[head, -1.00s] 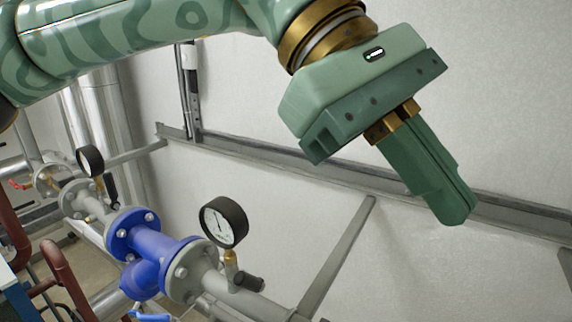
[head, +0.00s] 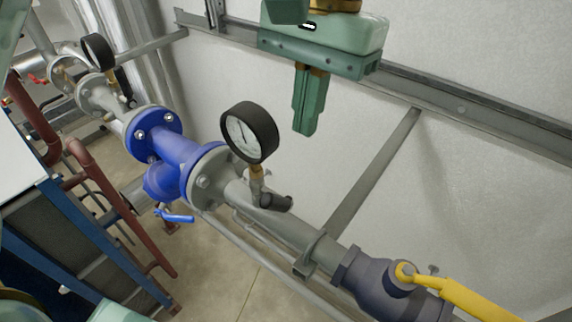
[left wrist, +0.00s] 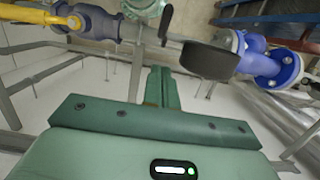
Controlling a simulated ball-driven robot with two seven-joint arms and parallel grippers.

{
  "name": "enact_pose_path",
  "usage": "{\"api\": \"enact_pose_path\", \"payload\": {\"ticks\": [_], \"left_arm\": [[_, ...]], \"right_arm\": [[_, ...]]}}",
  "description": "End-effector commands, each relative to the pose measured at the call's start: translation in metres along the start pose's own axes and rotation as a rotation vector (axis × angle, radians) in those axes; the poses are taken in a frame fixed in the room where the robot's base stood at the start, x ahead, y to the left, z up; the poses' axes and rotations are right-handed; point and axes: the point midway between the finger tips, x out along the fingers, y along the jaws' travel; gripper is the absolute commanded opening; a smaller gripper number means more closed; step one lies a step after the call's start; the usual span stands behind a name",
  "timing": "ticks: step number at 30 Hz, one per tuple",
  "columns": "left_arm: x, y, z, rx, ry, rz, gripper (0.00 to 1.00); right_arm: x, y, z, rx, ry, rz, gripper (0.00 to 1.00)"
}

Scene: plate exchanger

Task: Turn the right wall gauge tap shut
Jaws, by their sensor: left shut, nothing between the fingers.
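The right wall gauge (head: 250,132) has a black rim and white dial. It stands on a brass stem (head: 256,178) on the grey pipe. Its tap has a black handle (head: 275,202) at the stem's foot, sticking out to the right. My left gripper (head: 304,132) is shut and empty, fingers pointing down, up and right of the gauge in the picture and apart from the tap. In the left wrist view, the shut fingers (left wrist: 158,72) point towards the pipe, with the gauge's dark back (left wrist: 207,60) to their right. My right gripper is not seen.
A blue valve body (head: 165,150) with a blue lever (head: 175,214) lies left of the gauge. A yellow-handled valve (head: 470,300) is at lower right. A second gauge (head: 98,52) stands farther left. A wall rail (head: 450,98) and slanted brace (head: 375,170) lie behind.

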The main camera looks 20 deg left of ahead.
Motion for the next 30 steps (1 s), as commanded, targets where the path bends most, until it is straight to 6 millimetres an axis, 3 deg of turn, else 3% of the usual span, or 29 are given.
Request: {"api": "enact_pose_path", "payload": {"ticks": [5,12,30], "left_arm": [[0.037,0.0,0.001,0.003,-0.002,0.001,0.0],[0.058,0.0,0.023,0.0,0.0,0.003,0.0],[0.065,0.004,0.027,0.0,0.021,0.002,0.0]], "right_arm": [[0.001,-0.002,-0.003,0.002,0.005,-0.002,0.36],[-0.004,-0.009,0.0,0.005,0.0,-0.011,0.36],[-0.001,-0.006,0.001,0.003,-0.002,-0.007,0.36]]}}
